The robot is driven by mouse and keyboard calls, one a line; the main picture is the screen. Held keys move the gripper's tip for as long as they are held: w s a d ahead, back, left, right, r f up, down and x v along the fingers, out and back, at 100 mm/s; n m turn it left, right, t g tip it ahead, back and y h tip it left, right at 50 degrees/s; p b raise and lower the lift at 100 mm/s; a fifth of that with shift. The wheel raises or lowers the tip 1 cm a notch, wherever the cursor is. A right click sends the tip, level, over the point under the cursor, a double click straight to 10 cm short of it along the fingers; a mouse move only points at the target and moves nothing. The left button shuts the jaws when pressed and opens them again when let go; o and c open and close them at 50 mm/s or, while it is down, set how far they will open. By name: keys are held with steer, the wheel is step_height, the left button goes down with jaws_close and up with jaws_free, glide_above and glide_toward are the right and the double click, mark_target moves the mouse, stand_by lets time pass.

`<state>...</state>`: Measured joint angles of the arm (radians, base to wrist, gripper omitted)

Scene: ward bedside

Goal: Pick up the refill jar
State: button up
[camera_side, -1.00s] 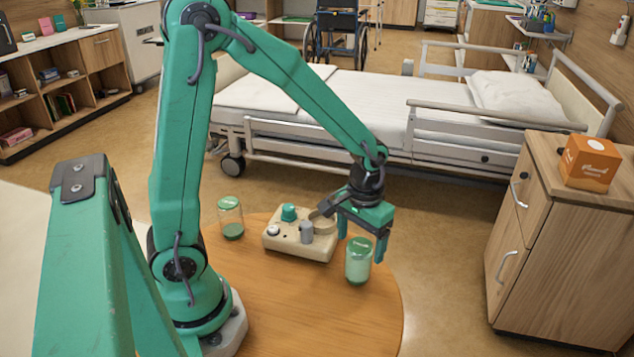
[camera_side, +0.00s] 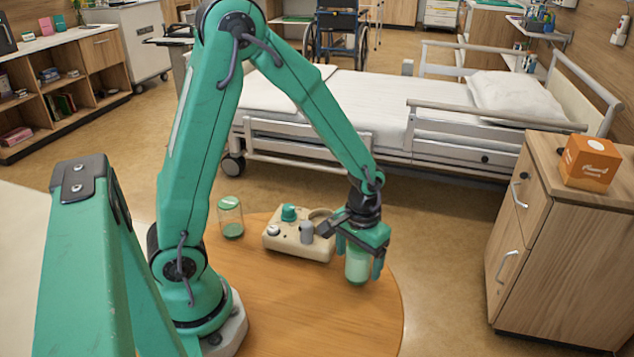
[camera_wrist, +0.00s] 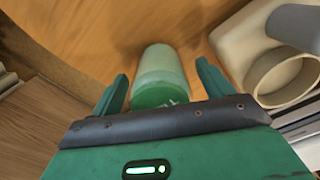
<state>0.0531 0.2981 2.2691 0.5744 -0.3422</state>
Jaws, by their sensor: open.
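Two green-lidded jars stand on the round wooden table (camera_side: 285,315). One jar (camera_side: 357,267), with pale green contents, is at the table's right edge. My gripper (camera_side: 360,270) is lowered over it, with its fingers on either side and the lid hidden under the gripper body. In the wrist view this jar (camera_wrist: 160,73) stands between the two open fingers (camera_wrist: 163,82), with gaps on both sides. I cannot tell from the labels which is the refill jar.
A beige device (camera_side: 298,242) with a green knob and grey parts sits just left of my gripper; its ring (camera_wrist: 285,78) shows close at right in the wrist view. A bed (camera_side: 400,110) stands behind. A wooden cabinet (camera_side: 555,240) with an orange box (camera_side: 590,163) is at right.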

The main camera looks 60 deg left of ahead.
steer(key=shift+c, duration=0.2)
steer(key=c, duration=1.2)
steer(key=shift+r, duration=0.15)
steer(key=shift+r, duration=0.85)
step_height(320, 180, up, 2)
steer(key=shift+w, duration=0.1)
steer(key=s+d+r, duration=0.2)
steer(key=d, duration=0.1)
steer(key=s+d+r, duration=0.2)
steer(key=d, duration=0.1)
steer(key=s+d+r, duration=0.2)
steer(key=d+r, duration=0.1)
steer(key=shift+s+d, duration=0.35)
